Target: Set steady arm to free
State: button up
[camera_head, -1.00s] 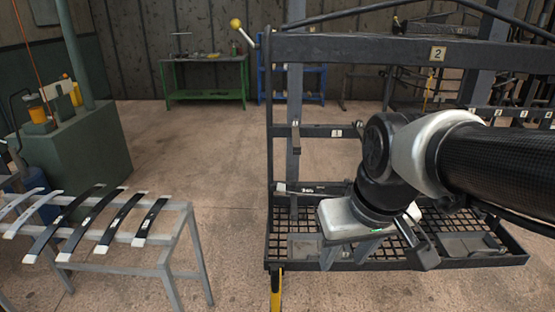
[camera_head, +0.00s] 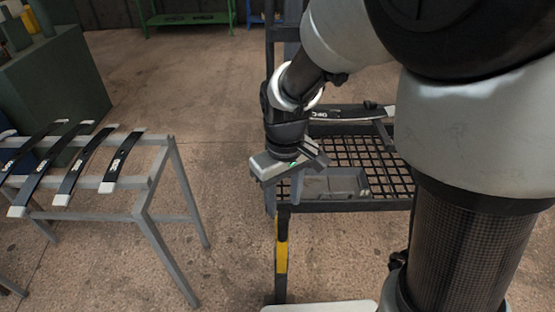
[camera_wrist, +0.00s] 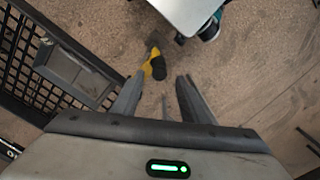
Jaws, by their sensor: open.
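A yellow-and-black upright bar (camera_head: 281,250) stands at the front left corner of the rack's mesh tray (camera_head: 345,207); I take it to be the steady arm, though no label shows. In the wrist view the bar (camera_wrist: 155,66) is seen from above, just beyond and between my fingers, apart from them. My gripper (camera_head: 284,196) is above the bar near the tray corner, pointing down. In the wrist view its two fingers (camera_wrist: 160,97) are spread with nothing between them. Whether the bar is locked or free cannot be told.
A dark spring (camera_head: 350,112) lies across the rack behind my gripper. A grey stand (camera_head: 160,185) with several springs is on the left. A green machine (camera_head: 55,80) stands behind it. Bare floor lies between stand and rack.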

aim_at(283, 231)
notch_tip(283, 231, down, 13)
jog(key=b, duration=0.3)
jog(key=shift+r, duration=0.2)
grip_shut()
